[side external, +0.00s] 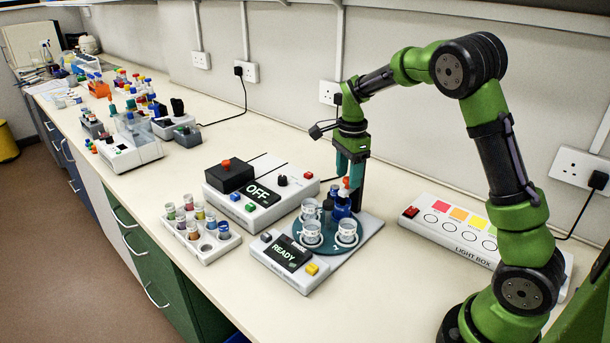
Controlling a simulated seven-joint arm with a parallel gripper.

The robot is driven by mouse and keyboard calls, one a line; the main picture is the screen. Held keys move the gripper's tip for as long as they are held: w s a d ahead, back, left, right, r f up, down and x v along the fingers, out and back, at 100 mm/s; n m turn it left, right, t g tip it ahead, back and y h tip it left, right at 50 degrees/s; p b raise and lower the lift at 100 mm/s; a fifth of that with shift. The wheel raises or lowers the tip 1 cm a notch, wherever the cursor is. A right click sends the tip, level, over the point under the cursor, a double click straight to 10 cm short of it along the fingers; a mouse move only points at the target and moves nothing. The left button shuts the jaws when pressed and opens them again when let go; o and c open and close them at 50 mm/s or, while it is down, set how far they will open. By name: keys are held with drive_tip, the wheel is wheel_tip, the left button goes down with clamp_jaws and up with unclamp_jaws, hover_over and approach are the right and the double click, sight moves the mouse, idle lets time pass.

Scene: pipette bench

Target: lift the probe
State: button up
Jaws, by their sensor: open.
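My gripper (348,173) points down with its teal fingers apart, over the back of a grey station with a round teal carousel (327,243). A small red-topped part (346,182) shows right at the fingertips, above a blue item (342,207); this looks like the probe. I cannot tell whether the fingers touch it. A dark upright post (358,197) stands just behind, partly hidden by the gripper. White-labelled cups (347,232) sit on the carousel. The station's front panel (290,251) reads READY.
A grey box reading OFF (262,191) stands behind left of the station. A rack of colour-capped vials (200,229) is at the left. A light box (450,229) lies to the right. Bare bench (400,285) lies between the station and my arm's base.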

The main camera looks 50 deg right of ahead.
drive_tip(key=shift+f, duration=0.2)
clamp_jaws()
idle(0.3)
wheel_tip(320, 180, up, 6)
drive_tip(key=shift+f, duration=0.1)
unclamp_jaws()
idle(0.3)
